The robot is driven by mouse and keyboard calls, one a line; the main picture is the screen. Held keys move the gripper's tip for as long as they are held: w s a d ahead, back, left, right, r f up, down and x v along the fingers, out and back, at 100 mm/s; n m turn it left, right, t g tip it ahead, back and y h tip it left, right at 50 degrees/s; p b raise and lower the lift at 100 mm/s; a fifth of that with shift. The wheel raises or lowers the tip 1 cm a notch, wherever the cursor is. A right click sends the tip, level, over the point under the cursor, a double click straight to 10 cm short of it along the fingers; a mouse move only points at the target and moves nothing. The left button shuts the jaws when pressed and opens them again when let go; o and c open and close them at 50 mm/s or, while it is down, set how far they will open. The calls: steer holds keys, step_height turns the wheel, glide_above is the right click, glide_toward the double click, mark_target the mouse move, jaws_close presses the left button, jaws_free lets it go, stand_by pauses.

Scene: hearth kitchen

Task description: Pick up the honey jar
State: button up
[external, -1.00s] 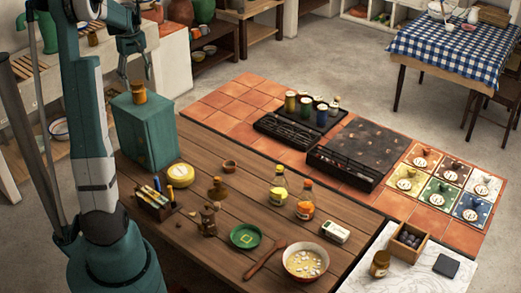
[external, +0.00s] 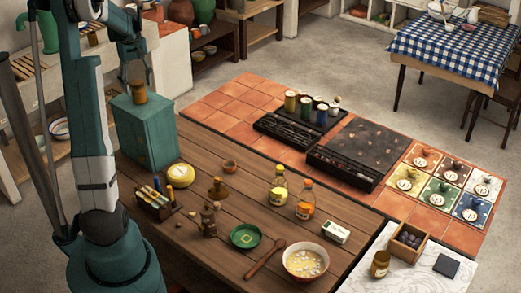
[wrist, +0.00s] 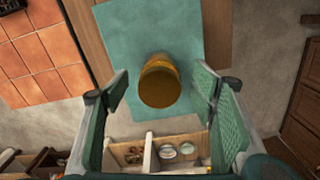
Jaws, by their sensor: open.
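An amber-brown jar (external: 138,91), which looks like the honey jar, stands upright on top of a teal cabinet (external: 147,133) at the left of the external view. In the wrist view the jar (wrist: 160,84) is seen from above, on the teal cabinet top (wrist: 118,38). My gripper (external: 136,72) is just above the jar in the external view. In the wrist view its two open fingers (wrist: 160,95) are on the left and right of the jar, with a gap on both sides. Nothing is held.
Another amber jar (external: 380,264) stands on the marble surface at the lower right. Shelves (wrist: 125,152) lie below the cabinet in the wrist view.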

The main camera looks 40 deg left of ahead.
mark_target(139, 94)
steer(key=shift+f, duration=0.1)
steer(key=shift+a+f, duration=0.15)
steer(key=shift+f, duration=2.35)
steer(key=c, duration=1.3)
steer(key=shift+o, duration=0.2)
steer(key=shift+r, duration=0.15)
steer(key=shift+r, duration=4.9)
